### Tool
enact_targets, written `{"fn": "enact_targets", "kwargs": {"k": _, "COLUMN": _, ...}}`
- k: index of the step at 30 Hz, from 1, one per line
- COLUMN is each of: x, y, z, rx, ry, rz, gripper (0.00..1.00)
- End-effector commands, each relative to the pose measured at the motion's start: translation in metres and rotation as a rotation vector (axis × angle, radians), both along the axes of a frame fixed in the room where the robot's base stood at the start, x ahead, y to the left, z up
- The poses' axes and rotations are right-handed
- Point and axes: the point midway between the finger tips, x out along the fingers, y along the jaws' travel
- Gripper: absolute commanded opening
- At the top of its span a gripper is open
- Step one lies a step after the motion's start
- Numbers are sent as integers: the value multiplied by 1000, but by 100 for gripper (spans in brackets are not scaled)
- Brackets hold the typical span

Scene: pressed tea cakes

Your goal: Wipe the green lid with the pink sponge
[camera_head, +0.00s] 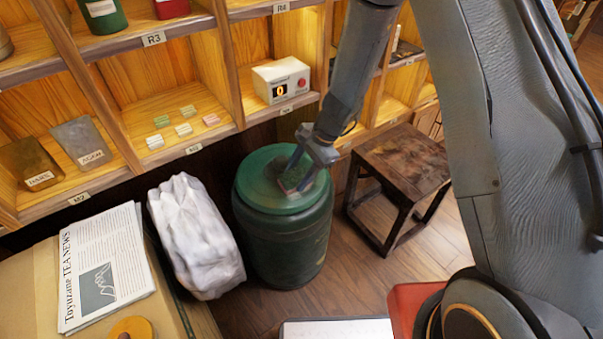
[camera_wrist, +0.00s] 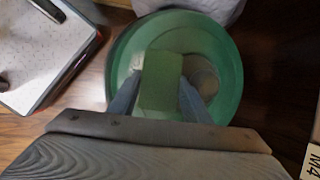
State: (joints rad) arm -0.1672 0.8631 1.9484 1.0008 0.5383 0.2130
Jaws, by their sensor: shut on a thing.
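The green lid (camera_head: 262,163) tops a dark green barrel (camera_head: 283,245) in the middle of the head view. It also shows as a round green disc (camera_wrist: 228,55) in the wrist view, with a greyish patch right of the fingers. My gripper (camera_head: 300,177) is over the lid, shut on the sponge (camera_head: 291,186). The sponge's upper face looks green, with a reddish edge in the head view; it shows as a green block (camera_wrist: 160,82) between the fingers in the wrist view. It is at the lid's surface, but I cannot tell whether it touches.
A white wrapped bundle (camera_head: 195,235) stands close left of the barrel. A dark wooden stool (camera_head: 400,160) stands to its right. Shelves behind hold several small blocks (camera_head: 184,129) and a white device (camera_head: 281,80). A newspaper (camera_head: 105,265) lies at left.

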Motion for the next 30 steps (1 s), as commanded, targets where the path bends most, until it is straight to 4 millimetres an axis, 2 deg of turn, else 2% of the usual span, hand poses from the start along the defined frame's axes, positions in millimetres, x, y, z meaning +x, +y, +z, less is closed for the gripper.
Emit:
{"fn": "enact_targets", "kwargs": {"k": 13, "x": -23, "y": -16, "z": -9, "rx": -1, "ry": 2, "rz": -1, "gripper": 26}}
{"fn": "enact_targets", "kwargs": {"k": 22, "x": -31, "y": -21, "z": -11, "rx": -1, "ry": 4, "rz": -1, "gripper": 26}}
{"fn": "enact_targets", "kwargs": {"k": 30, "x": -49, "y": -34, "z": -15, "rx": -4, "ry": 7, "rz": -2, "gripper": 26}}
